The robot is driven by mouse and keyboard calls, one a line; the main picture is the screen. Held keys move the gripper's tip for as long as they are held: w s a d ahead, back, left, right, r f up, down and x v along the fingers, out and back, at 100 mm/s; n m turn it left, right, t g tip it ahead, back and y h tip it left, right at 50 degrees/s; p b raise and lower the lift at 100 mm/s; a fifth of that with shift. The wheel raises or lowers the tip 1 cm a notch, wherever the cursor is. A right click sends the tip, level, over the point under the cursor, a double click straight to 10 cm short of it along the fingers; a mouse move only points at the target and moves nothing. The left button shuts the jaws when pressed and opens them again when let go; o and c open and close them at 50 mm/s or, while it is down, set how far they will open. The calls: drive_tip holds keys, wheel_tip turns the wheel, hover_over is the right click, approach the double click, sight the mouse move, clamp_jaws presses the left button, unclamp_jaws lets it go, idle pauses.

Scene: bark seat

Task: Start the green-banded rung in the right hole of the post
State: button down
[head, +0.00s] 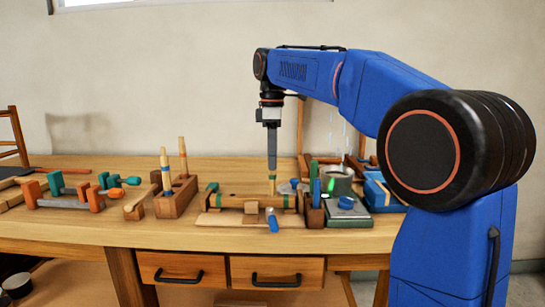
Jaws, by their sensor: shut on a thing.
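My gripper (272,153) points straight down above the right part of the post. It is shut on a pale wooden rung (272,187), which hangs upright below the fingers. A thin dark band shows near the rung's top; its colour is too small to tell surely. The post (232,201) is a wooden bar lying flat across a work holder, with green near its ends. The rung's lower end overlaps the post's top near its right end. I cannot tell whether it is in the hole or just above it; the holes are not clear from here.
Left of the post, a brown block (175,200) holds upright sticks. Orange-and-teal clamps (80,190) lie further left. A blue handle (273,222) juts out in front.

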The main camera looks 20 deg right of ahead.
drive_tip(key=shift+f, duration=0.4)
idle(0.3)
drive_tip(key=c, duration=1.6)
unclamp_jaws()
drive_tip(key=shift+r, duration=0.1)
wheel_tip(320, 180, up, 12)
drive_tip(key=shift+f, duration=0.1)
